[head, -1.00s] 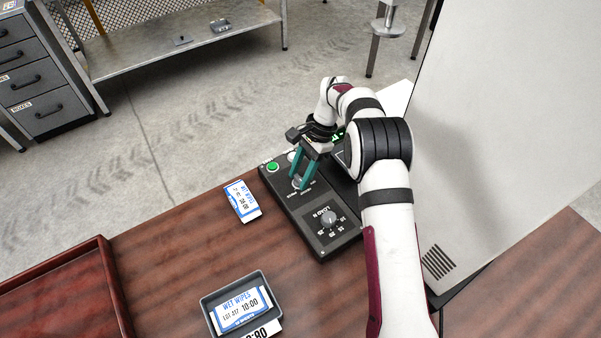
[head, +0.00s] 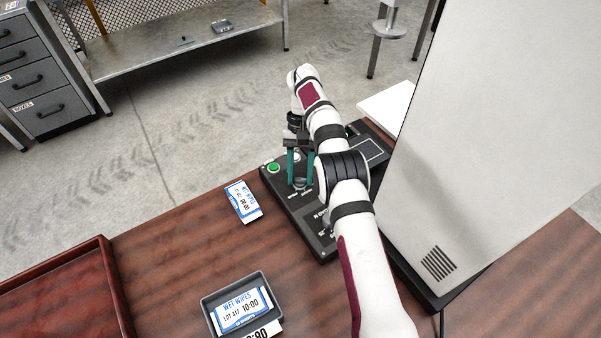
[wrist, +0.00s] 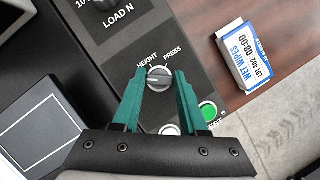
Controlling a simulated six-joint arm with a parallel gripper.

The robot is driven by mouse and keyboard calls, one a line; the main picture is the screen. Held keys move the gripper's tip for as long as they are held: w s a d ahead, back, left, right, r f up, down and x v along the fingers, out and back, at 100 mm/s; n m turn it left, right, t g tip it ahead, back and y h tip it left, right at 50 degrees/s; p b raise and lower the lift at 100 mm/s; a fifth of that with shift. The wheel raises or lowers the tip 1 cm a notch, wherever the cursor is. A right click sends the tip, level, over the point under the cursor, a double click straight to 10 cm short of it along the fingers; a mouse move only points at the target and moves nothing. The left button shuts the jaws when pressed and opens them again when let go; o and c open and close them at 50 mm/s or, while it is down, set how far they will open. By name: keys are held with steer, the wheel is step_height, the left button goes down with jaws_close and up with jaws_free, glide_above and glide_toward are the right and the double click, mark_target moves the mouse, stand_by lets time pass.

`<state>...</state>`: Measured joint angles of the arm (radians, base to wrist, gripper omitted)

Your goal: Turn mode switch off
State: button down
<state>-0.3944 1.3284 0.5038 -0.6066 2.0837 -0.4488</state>
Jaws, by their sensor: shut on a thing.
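The black control panel (head: 322,248) lies on the wooden table, and my gripper (head: 300,184) points down onto it. In the wrist view the mode switch (wrist: 159,78) is a round grey knob with a light bar across it, below the printed words HEIGHT and PRESS. The teal fingers of my gripper (wrist: 160,77) are shut on this knob, one on each side. No OFF label is readable here. In the head view my fingers partly hide the knob.
A green button (wrist: 208,111) and a pale round button (wrist: 170,130) sit close to my fingers. The LOAD N dial (wrist: 106,3) is farther along the panel. A wet wipes pack (head: 242,201) lies beside the panel. A tall grey cabinet (head: 500,130) stands at right.

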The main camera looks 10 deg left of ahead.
steer(key=shift+n, duration=0.6)
steer(key=shift+n+h, duration=0.3)
steer(key=shift+c, duration=2.2)
jaws_free()
